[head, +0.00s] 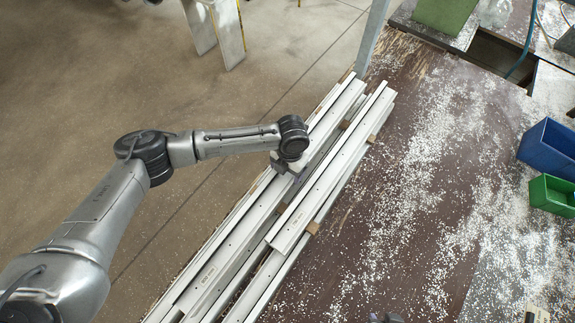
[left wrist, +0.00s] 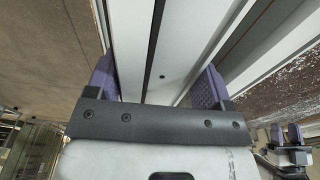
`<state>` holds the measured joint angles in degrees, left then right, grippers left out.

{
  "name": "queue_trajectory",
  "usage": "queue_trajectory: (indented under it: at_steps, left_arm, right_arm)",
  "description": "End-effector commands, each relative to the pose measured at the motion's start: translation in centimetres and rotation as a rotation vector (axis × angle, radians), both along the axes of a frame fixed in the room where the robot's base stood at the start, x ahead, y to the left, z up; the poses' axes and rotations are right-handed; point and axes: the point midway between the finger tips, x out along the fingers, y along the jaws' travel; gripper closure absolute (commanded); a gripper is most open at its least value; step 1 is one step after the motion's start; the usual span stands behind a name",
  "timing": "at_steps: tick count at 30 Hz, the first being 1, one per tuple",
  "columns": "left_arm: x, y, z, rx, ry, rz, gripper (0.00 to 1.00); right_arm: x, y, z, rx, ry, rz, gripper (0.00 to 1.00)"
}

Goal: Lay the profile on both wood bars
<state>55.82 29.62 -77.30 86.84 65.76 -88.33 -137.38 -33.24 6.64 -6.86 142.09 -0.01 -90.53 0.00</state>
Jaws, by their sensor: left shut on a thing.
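My left gripper (head: 285,168) is over the left part of a stack of long white profiles and shut on one profile (head: 325,132). In the left wrist view its purple fingers (left wrist: 155,84) stand on either side of this profile (left wrist: 182,50), which has a dark lengthwise slot and a small hole. Parts of two wood bars show between the profiles, a far one (head: 372,138) and a near one (head: 313,228); the rest is covered. I cannot tell whether the held profile touches them. My right gripper (left wrist: 286,135) shows at the right edge of the left wrist view, fingers apart and empty.
Another white profile (head: 335,165) lies alongside, to the right of the held one. The brown bench top (head: 400,215) is strewn with white chips and otherwise clear in the middle. Blue (head: 548,150) and green (head: 553,195) bins stand at the right. A grey post (head: 370,38) rises behind the stack.

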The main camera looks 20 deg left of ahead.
Motion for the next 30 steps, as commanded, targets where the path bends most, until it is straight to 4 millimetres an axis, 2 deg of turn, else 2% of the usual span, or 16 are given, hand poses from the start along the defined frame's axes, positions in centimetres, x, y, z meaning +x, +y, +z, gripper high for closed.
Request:
queue_trajectory:
  at_steps: [5, 16, 17, 24, 30]
  left_arm:
    - [0.1, 0.0, -1.6, 0.0, -0.002, 0.002, 0.98]
    - [0.1, 0.0, -1.9, -0.001, -0.003, 0.001, 0.98]
    - [0.0, 0.0, -2.1, 0.001, 0.0, 0.001, 0.25]
    - [0.0, 0.0, -2.1, 0.001, 0.0, 0.001, 0.02]
    - [0.0, 0.0, -2.1, 0.001, 0.0, 0.001, 0.0]
  right_arm:
    - [0.0, 0.1, 0.0, 0.002, 0.0, -0.001, 0.57]
    - [0.0, 0.0, -0.1, -0.001, 0.0, 0.001, 0.57]
    - [0.0, -0.1, -0.1, -0.002, 0.0, 0.002, 0.57]
    - [0.0, -0.3, -0.1, -0.009, 0.0, 0.006, 0.57]
    - [0.0, -0.2, -0.1, -0.009, 0.0, 0.007, 0.57]
